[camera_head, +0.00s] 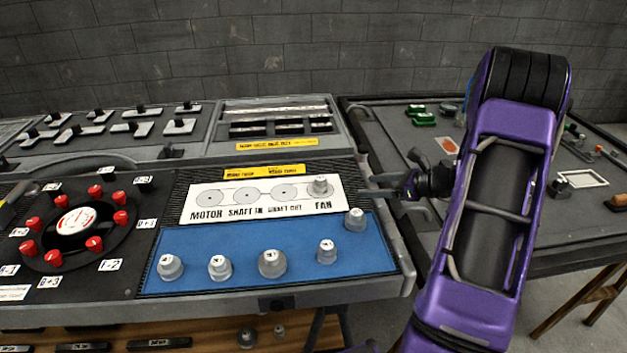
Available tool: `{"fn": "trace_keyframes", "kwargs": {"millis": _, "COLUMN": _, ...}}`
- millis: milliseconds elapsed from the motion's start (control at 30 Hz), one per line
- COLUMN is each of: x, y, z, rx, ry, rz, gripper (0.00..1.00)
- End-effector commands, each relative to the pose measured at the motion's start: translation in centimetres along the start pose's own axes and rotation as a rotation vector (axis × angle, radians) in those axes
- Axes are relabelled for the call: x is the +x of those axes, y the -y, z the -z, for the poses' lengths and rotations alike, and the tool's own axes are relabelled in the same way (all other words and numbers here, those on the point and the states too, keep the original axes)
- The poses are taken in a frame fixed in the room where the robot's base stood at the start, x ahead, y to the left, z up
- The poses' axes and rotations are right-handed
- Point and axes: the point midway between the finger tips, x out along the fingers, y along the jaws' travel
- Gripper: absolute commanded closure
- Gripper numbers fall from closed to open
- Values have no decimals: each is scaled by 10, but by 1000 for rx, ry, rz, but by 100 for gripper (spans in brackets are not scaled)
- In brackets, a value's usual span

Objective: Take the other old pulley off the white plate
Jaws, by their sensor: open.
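The white plate (235,213) lies on the bench panel, marked MOTOR, SHAFT IN, SHAFT OUT and FAN. The other three drawn circles are bare. My gripper (372,187) is open and empty, just right of the plate's FAN end, pointing left. A gap shows between it and the pulley. Its fingers are small and dark here, so their exact height is hard to tell.
The blue mat (240,243) in front holds several grey pulleys; one (355,220) stands at its back right corner, close to my gripper. A black disc with red knobs (72,224) is at left. A grey raised bench rim (395,245) runs along the right.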

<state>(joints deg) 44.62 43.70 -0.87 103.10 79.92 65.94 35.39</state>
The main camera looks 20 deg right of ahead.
Motion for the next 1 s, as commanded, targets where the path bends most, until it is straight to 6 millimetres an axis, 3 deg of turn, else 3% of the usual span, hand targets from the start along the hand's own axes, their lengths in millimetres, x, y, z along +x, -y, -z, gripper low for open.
{"fn": "trace_keyframes", "kwargs": {"millis": 167, "x": 4, "y": 10, "z": -5, "rx": 43, "ry": 65, "rz": 40, "gripper": 27}}
{"fn": "trace_keyframes", "kwargs": {"millis": 700, "x": 108, "y": 13, "z": -12, "rx": 41, "ry": 61, "rz": 38, "gripper": 27}}
{"fn": "trace_keyframes", "kwargs": {"millis": 1000, "x": 126, "y": 12, "z": -15, "rx": 40, "ry": 61, "rz": 38, "gripper": 27}}
